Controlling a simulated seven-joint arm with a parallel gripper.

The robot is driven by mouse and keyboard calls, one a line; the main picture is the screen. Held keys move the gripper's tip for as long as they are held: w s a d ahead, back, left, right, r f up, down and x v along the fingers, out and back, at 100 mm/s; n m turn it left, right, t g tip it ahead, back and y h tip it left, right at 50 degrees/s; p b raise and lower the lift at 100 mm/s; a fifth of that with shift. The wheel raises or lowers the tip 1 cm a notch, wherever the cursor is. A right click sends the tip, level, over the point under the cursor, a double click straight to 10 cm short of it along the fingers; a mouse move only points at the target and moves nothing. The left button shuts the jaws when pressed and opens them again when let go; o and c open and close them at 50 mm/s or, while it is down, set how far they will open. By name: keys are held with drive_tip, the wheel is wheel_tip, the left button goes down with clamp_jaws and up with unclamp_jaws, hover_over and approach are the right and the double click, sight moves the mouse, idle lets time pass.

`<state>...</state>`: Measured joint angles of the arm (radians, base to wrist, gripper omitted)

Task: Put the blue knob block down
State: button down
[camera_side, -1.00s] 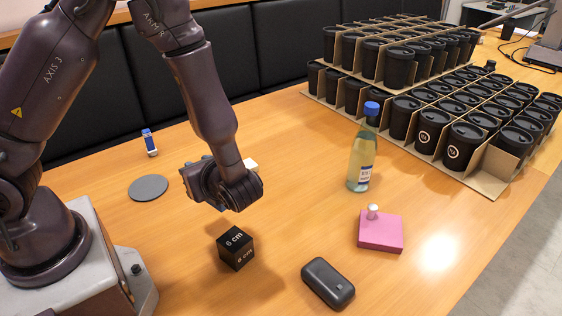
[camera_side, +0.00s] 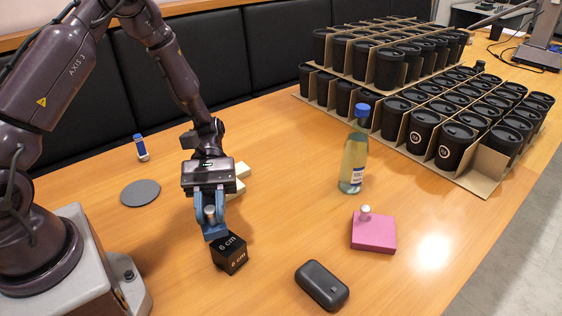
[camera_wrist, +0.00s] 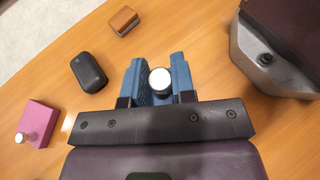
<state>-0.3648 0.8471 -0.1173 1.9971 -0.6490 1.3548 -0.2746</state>
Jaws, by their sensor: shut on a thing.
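My gripper (camera_side: 212,212) points down over the table, just behind the black cube in the side view. In the wrist view the round knob top shows between the two fingers of my gripper (camera_wrist: 160,78). The fingers hide much of the block. The block's lower edge overlaps the black "6 cm" cube (camera_side: 230,254) in the side view; I cannot tell whether they touch.
A pink knob block (camera_side: 373,232) and a black case (camera_side: 322,286) lie to the right. A bottle (camera_side: 355,155) stands farther back. Pale blocks (camera_side: 240,178) lie behind my gripper, a grey disc (camera_side: 140,193) to the left. A brown box (camera_wrist: 123,20) shows in the wrist view.

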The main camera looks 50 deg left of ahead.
drive_tip(key=w+a+r+n+t+y, duration=0.2)
drive_tip(key=w+a+n+t+y, duration=0.2)
drive_tip(key=w+a+n+t, duration=0.5)
drive_tip(key=w+a+r+n+t+y, duration=0.2)
drive_tip(key=w+a+n+t+y, duration=0.3)
drive_tip(key=w+n+t, duration=0.65)
drive_tip(key=shift+n+g+h, duration=0.25)
drive_tip(key=shift+n+h, duration=0.1)
drive_tip(key=shift+h, duration=0.05)
drive_tip(key=w+a+f, duration=0.1)
drive_tip(key=w+f, duration=0.2)
drive_tip(key=w, duration=0.1)
drive_tip(key=w+a+f, duration=0.2)
drive_tip(key=w+f, duration=0.1)
drive_tip(key=w, duration=0.1)
drive_tip(key=w+a+f, duration=0.1)
drive_tip(key=w+f, duration=0.2)
drive_tip(key=w, duration=0.1)
drive_tip(key=shift+w+a+f, duration=0.1)
drive_tip(key=shift+a+f, duration=0.2)
drive_tip(key=shift+w+f, duration=0.2)
drive_tip(key=shift+f, duration=0.05)
drive_tip(key=shift+w+a+f, duration=0.1)
drive_tip(key=shift+w+f, duration=0.1)
drive_tip(key=shift+f, duration=1.5)
